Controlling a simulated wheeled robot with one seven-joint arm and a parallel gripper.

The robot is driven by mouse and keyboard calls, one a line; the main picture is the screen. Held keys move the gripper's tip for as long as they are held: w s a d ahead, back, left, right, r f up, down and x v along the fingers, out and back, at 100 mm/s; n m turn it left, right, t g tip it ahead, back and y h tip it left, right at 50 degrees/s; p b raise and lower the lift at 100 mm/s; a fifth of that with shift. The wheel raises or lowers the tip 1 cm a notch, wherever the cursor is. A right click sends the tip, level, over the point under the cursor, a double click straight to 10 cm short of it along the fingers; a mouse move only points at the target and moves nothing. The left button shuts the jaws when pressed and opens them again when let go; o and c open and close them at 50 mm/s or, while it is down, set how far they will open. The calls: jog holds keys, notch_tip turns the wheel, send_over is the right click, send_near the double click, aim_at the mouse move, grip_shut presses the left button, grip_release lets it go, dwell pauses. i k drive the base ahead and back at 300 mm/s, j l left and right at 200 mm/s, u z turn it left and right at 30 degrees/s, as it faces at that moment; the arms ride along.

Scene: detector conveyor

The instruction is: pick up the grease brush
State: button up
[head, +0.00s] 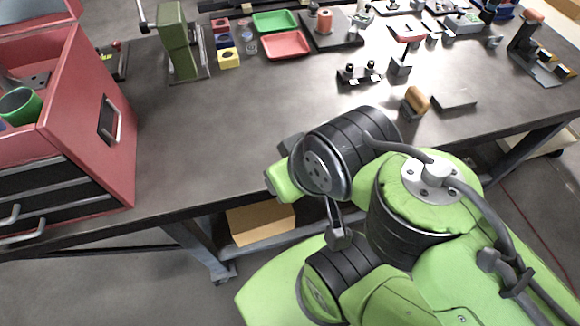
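I cannot pick out the grease brush for certain. A small upright piece with a rounded tan top on a dark base (416,101) stands near the front right of the bench and could be it, but its bristles do not show. My green and black arm is folded in front of the bench, below and left of that piece. The fingers of my gripper do not show; they are hidden behind the arm or out of frame.
The grey bench (240,130) is clear at front left and centre. A red drawer cabinet (122,130) holding a green cup (20,106) stands left. A green press (178,45), red tray (286,45), green tray (275,21) and dark flat block (454,100) sit on the bench.

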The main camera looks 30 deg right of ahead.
aim_at(415, 105)
jog(key=z, duration=2)
